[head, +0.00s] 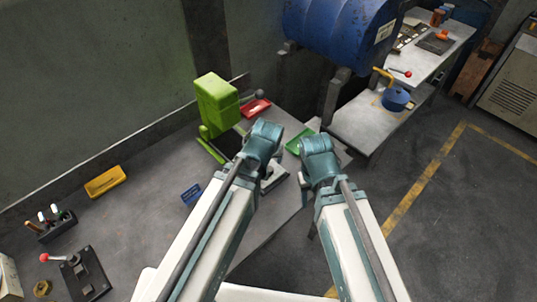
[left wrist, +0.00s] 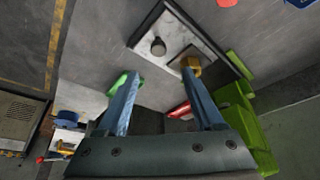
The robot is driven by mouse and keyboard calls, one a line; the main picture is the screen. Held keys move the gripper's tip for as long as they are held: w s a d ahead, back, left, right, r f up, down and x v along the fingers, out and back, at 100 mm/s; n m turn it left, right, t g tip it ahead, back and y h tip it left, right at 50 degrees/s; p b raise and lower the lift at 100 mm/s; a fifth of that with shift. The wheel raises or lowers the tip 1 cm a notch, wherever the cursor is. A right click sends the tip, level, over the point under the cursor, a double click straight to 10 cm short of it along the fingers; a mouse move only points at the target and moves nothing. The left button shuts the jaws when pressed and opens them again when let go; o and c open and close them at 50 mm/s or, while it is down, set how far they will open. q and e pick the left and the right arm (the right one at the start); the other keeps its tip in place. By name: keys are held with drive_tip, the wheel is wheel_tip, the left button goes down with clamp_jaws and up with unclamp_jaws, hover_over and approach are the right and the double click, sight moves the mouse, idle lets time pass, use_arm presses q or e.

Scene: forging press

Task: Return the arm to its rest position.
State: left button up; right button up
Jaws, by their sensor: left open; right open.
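Both my arms reach forward in the head view over the grey workbench (head: 145,215). My left gripper (left wrist: 162,75) shows in the left wrist view, its two fingers spread with nothing held between them. Below it on the bench is a pale metal plate with a round knob (left wrist: 158,47). A brass nut-like piece (left wrist: 191,63) appears at the tip of one finger; I cannot tell whether they touch. My right gripper (head: 320,158) is beside the left one in the head view, over the bench's right edge; its fingers are mostly hidden and I see nothing held.
A green press (head: 215,100) stands just beyond my left arm. A red tray (head: 255,107) and a green tray (head: 297,142) lie near it. A blue drum (head: 335,35) is at the back. A yellow tray (head: 105,181) lies left. Open floor (head: 450,220) is at right.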

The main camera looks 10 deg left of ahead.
use_arm(q)
drive_tip(key=p+v, duration=0.1)
drive_tip(key=v, duration=0.1)
drive_tip(key=shift+s+r, duration=0.1)
drive_tip(key=shift+r, duration=0.2)
use_arm(e)
wheel_tip(320, 180, up, 2)
drive_tip(key=shift+r, duration=0.15)
use_arm(q)
drive_tip(key=shift+f, duration=0.1)
drive_tip(key=s+d+f+m+g+b, duration=0.2)
drive_tip(key=s+f+m+g+b, duration=0.2)
drive_tip(key=s, duration=0.6)
wheel_tip(320, 180, down, 3)
drive_tip(key=shift+s+d+r+m+g+y+b, duration=0.3)
drive_tip(key=shift+d+m+g+b, duration=0.1)
drive_tip(key=shift+m, duration=0.2)
use_arm(e)
wheel_tip(320, 180, down, 5)
drive_tip(key=shift+f, duration=0.1)
